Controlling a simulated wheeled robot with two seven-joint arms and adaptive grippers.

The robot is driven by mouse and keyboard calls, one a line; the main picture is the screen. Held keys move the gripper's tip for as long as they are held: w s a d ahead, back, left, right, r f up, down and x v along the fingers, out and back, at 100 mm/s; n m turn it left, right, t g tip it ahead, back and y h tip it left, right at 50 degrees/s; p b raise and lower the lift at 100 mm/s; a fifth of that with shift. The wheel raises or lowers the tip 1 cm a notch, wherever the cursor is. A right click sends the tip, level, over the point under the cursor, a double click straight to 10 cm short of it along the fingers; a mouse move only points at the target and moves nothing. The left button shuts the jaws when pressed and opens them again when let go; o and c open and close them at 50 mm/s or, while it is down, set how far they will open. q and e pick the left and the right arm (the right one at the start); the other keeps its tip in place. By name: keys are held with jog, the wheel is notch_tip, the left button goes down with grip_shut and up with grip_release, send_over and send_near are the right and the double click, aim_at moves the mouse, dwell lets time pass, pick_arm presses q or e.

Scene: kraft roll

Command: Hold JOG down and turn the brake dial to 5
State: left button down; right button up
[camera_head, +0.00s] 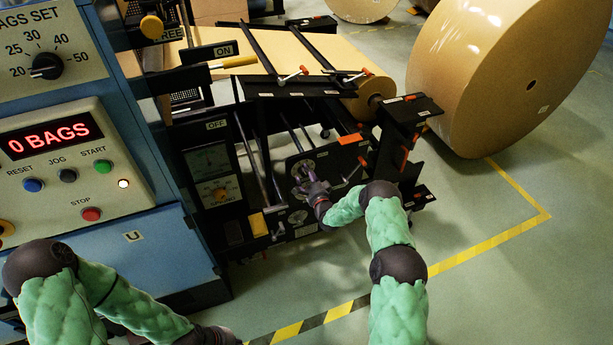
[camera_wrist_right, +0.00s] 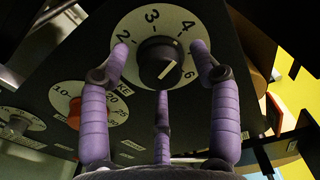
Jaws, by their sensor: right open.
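The dark JOG button (camera_head: 68,176) is on the control panel at the left of the head view. My left arm reaches in below the panel, its hand cut off by the bottom edge. My right gripper (camera_head: 305,181) is at a round dial plate on the machine's black side panel. In the right wrist view its purple fingers (camera_wrist_right: 160,75) stand open around the dial's black knob (camera_wrist_right: 158,60). The dial face (camera_wrist_right: 137,22) shows 2, 3, 4 and 6; the 5 is hidden. The knob's white mark lies at its lower right. Contact is unclear.
RESET (camera_head: 33,185), START (camera_head: 104,167) and STOP (camera_head: 91,214) buttons surround JOG, under a display (camera_head: 50,139) reading 0 BAGS. A second dial with an orange knob (camera_wrist_right: 74,118) sits lower left in the wrist view. A large kraft roll (camera_head: 500,80) stands at right.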

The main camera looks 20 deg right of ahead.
dwell(0.9)
pick_arm(q)
jog(key=n+t+y, duration=1)
jog(key=t+y, duration=0.6)
jog(key=t, duration=0.1)
send_near(68, 176)
jog(key=s+a+r, duration=0.2)
jog(key=s+a, duration=0.3)
jog(key=shift+a+r, duration=0.1)
jog(key=shift+a, duration=0.15)
jog(key=shift+w, duration=4.4)
